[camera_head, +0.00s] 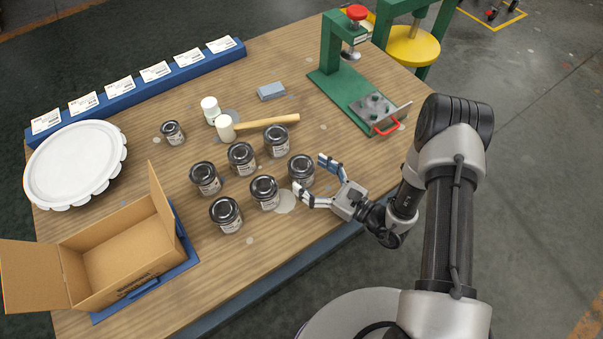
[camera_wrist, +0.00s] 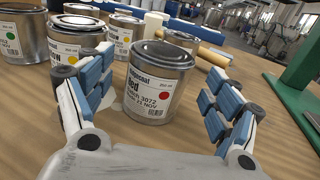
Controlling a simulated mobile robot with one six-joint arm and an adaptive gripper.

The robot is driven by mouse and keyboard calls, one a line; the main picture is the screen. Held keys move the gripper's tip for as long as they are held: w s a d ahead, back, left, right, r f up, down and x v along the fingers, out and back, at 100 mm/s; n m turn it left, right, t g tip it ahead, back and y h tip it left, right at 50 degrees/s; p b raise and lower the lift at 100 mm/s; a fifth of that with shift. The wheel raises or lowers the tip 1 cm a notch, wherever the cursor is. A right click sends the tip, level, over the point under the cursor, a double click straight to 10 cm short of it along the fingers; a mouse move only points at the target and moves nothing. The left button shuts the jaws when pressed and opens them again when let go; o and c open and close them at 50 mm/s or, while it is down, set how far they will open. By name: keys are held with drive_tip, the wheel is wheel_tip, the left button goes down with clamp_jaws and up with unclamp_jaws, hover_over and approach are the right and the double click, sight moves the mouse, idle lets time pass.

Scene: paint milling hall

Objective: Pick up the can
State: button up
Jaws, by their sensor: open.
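A metal can (camera_head: 301,168) with a dark lid stands upright at the right end of a group of similar cans on the wooden table. In the wrist view this can (camera_wrist: 157,82) has a white label with a red dot and the number 3072. My gripper (camera_head: 312,177) is open, with its blue-padded fingers pointing at the can. In the wrist view the fingers (camera_wrist: 158,100) spread to either side with the can ahead between them. I cannot tell whether a finger touches it. Other cans (camera_head: 264,191) stand upright close by on the left.
An open cardboard box (camera_head: 128,249) sits at the front left, beside a white round lid (camera_head: 75,163). A white-headed mallet (camera_head: 262,122) lies behind the cans. A green press (camera_head: 330,55) stands at the back right. Bare wood lies right of the can.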

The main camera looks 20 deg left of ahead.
sight(301, 169)
drive_tip(key=x, duration=0.3)
drive_tip(key=shift+s+f+b, duration=0.1)
drive_tip(key=shift+f+b, duration=0.15)
drive_tip(key=shift+b, duration=0.1)
drive_tip(key=shift+a+r, duration=0.1)
drive_tip(key=shift+a, duration=0.2)
drive_tip(key=shift+w, duration=0.2)
drive_tip(key=c, duration=1.4)
drive_tip(key=shift+r, duration=0.1)
